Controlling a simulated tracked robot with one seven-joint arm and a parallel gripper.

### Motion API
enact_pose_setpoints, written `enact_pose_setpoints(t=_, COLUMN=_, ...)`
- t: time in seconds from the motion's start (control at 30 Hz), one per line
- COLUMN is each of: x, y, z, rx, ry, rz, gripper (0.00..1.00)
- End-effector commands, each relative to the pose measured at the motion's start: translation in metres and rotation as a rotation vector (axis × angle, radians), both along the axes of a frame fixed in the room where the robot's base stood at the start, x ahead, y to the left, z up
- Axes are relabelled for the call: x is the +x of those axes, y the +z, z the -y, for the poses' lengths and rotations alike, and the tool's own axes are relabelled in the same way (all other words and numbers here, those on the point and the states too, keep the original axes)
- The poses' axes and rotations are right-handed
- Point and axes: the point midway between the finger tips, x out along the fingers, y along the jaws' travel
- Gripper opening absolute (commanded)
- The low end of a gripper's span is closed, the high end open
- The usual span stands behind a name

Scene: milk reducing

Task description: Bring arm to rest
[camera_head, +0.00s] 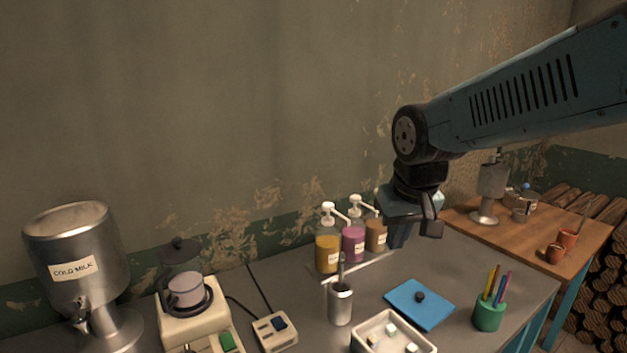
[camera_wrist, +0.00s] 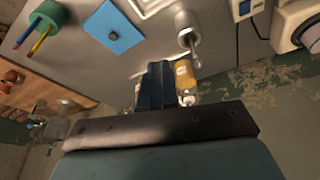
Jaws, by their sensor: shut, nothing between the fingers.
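My gripper (camera_head: 414,232) hangs from the raised blue arm above the back of the grey counter (camera_head: 380,275), at the right of the syrup pump bottles. It is shut and empty, with its fingers pointing down. In the wrist view my gripper (camera_wrist: 158,68) shows as two dark fingers close together, with nothing between them. Part of the pump bottles is hidden behind the fingers in the wrist view.
A wooden table (camera_head: 560,248) is at the right.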

Motion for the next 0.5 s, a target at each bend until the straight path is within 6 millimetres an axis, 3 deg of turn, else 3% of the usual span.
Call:
enact_pose_setpoints(t=0.2, x=-0.036, y=0.022, z=0.048, rx=0.019, ry=-0.099, rz=0.089, gripper=0.0)
enact_pose_setpoints(t=0.5, x=-0.073, y=0.033, z=0.084, rx=0.03, ry=-0.184, rz=0.167, gripper=0.0)
